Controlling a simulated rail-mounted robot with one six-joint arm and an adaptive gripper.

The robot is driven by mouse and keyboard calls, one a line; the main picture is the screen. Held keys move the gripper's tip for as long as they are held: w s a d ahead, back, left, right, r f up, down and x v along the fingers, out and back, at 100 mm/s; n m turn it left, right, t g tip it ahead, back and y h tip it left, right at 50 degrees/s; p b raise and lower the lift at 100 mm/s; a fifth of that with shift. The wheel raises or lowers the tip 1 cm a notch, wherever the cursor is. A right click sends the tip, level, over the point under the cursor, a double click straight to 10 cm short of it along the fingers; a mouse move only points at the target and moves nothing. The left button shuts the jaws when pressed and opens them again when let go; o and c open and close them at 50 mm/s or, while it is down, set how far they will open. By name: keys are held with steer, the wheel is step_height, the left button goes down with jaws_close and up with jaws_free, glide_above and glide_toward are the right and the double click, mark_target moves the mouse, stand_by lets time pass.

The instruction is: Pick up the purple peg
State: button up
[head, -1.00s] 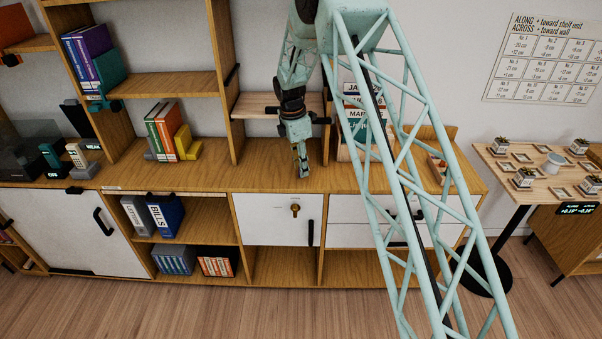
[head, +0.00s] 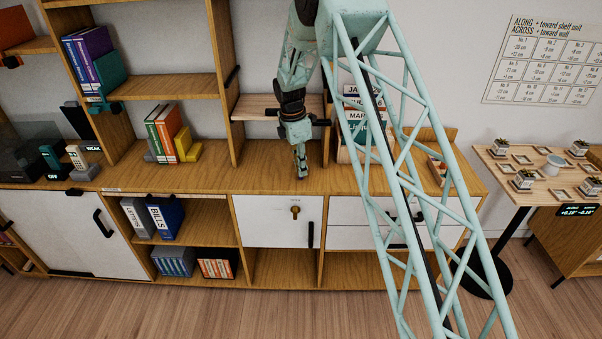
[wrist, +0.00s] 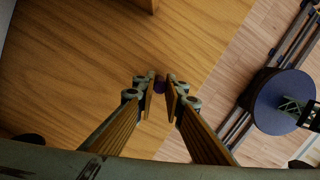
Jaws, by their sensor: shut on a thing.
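The purple peg (wrist: 160,86) shows in the wrist view as a small dark purple shape between the fingertips of my gripper (wrist: 160,92). My gripper is shut on it. Most of the peg is hidden by the fingers. In the head view my gripper (head: 301,174) points down over the wooden cabinet top (head: 270,178), near its front edge. The peg cannot be made out in the head view, and I cannot tell whether it touches the wood.
A calendar block (head: 362,115) stands behind the arm's lattice link. Shelves with books (head: 167,128) rise to the left. A small table with potted plants (head: 525,180) stands at the right. The cabinet top left of my gripper is clear.

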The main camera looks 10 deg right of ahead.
steer(key=shift+r, duration=0.15)
steer(key=shift+r+p, duration=0.45)
steer(key=shift+r, duration=1.3)
steer(key=shift+s+f, duration=0.1)
steer(key=shift+s, duration=0.55)
steer(key=s+r+p, duration=0.1)
steer(key=s, duration=1.3)
steer(key=shift+s+r, duration=0.2)
steer(key=shift+s, duration=0.15)
